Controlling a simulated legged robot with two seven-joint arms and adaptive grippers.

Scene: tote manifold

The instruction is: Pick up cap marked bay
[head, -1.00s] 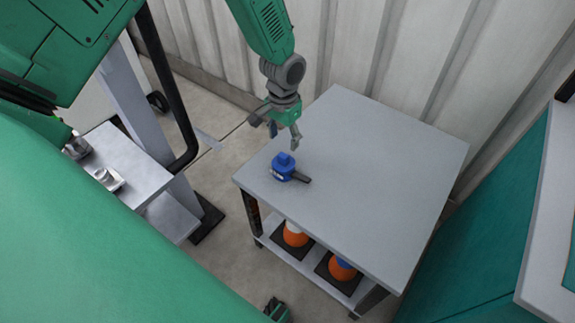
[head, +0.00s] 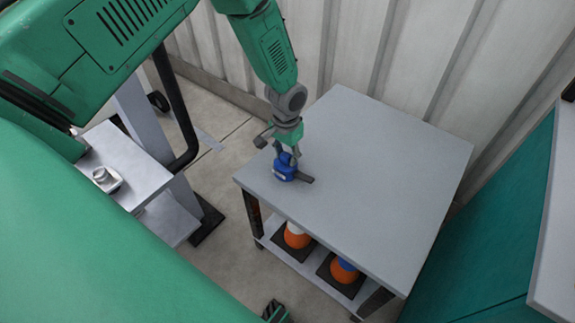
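The blue cap (head: 283,173) sits upright on the grey table top (head: 370,180), near its left corner. It has a raised knob, a pale label too small to read, and a dark handle-like bar (head: 304,178) pointing right. My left gripper (head: 287,153) is directly above the cap, pointing down, with its fingertips at the knob. Whether the fingers press on the knob cannot be told. My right gripper does not show.
Below the table top, a shelf holds two orange rounded objects (head: 297,236) (head: 343,270) on dark square bases. A side stand (head: 140,165) at left carries a small metallic part (head: 101,176). A corrugated wall (head: 400,60) stands behind. Most of the table top is clear.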

